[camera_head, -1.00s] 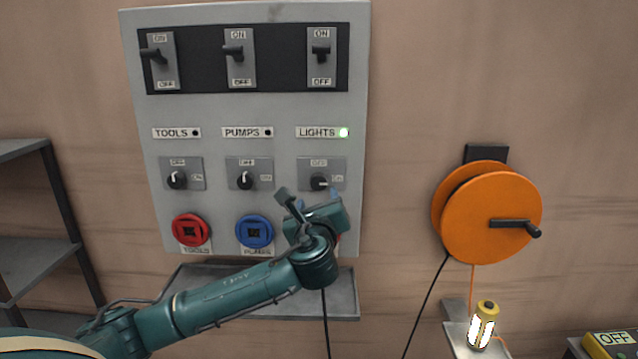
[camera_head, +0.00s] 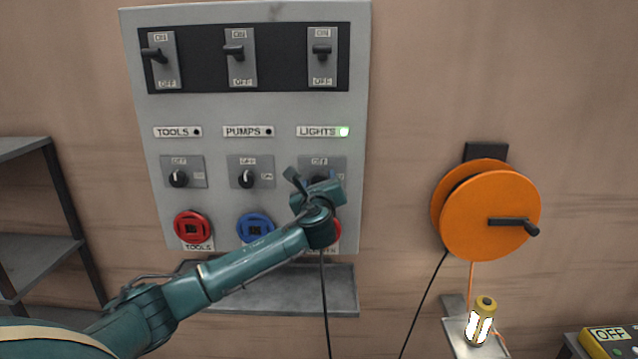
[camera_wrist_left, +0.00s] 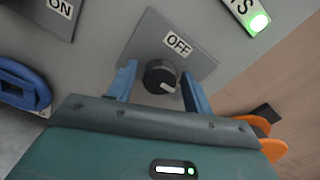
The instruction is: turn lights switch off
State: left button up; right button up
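The lights switch is a black rotary knob on a grey plate (camera_head: 335,163) in the lower right of the grey panel; my gripper hides most of it in the head view. In the left wrist view the knob (camera_wrist_left: 160,77) sits between the two blue fingers under an OFF label (camera_wrist_left: 178,43). Its pale pointer mark is turned to the side, away from OFF. My left gripper (camera_head: 313,181) is open, its fingers apart on either side of the knob; I cannot tell whether they touch it. The LIGHTS lamp (camera_head: 344,132) glows green. My right gripper is not in view.
TOOLS knob (camera_head: 178,179) and PUMPS knob (camera_head: 246,179) are to the left. Red socket (camera_head: 193,228) and blue socket (camera_head: 255,228) are below, above a grey tray (camera_head: 280,291). An orange cable reel (camera_head: 485,215) is to the right, above a lit lantern (camera_head: 481,322).

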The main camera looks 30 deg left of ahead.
pick_arm(q)
jog(key=c, duration=0.8)
jog(key=shift+c, duration=0.2)
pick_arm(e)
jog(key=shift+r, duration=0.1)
pick_arm(q)
jog(key=shift+n, duration=0.4)
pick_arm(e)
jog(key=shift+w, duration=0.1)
pick_arm(q)
jog(key=shift+f+n+b, duration=0.15)
jog(key=shift+n+b, duration=2.45)
jog(key=shift+n, duration=5.8)
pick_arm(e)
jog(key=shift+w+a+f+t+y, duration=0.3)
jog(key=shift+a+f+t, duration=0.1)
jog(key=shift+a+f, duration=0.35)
pick_arm(q)
jog(key=shift+n, duration=0.3)
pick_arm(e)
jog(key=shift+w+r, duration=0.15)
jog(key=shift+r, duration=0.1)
